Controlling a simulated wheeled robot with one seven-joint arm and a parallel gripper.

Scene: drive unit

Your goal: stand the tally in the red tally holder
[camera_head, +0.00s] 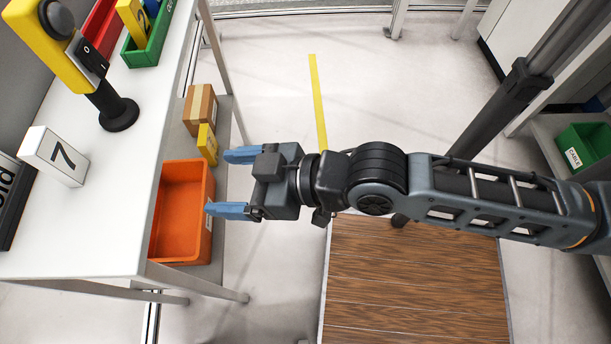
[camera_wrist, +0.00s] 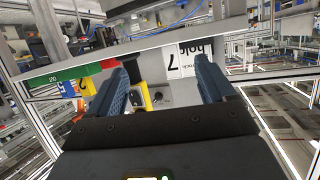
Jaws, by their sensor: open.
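A yellow block with a dark marking (camera_head: 137,22), which looks like the tally, stands in a green holder (camera_head: 150,52) at the top left of the head view, on the white table. A red holder (camera_head: 101,28) sits beside it, partly hidden and cut off by the frame. The green holder (camera_wrist: 48,91) and red holder (camera_wrist: 108,64) also show at the left of the wrist view. My gripper (camera_head: 228,182) is open and empty, its blue fingers pointing left, off the table's right edge and apart from both holders. It also shows in the wrist view (camera_wrist: 160,68).
On the white table (camera_head: 100,215) stand a white block marked 7 (camera_head: 56,157) and a yellow switch post (camera_head: 110,105). An orange bin (camera_head: 183,210), a cardboard box (camera_head: 200,108) and a yellow box (camera_head: 207,144) lie below its edge. The floor beyond the gripper is open.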

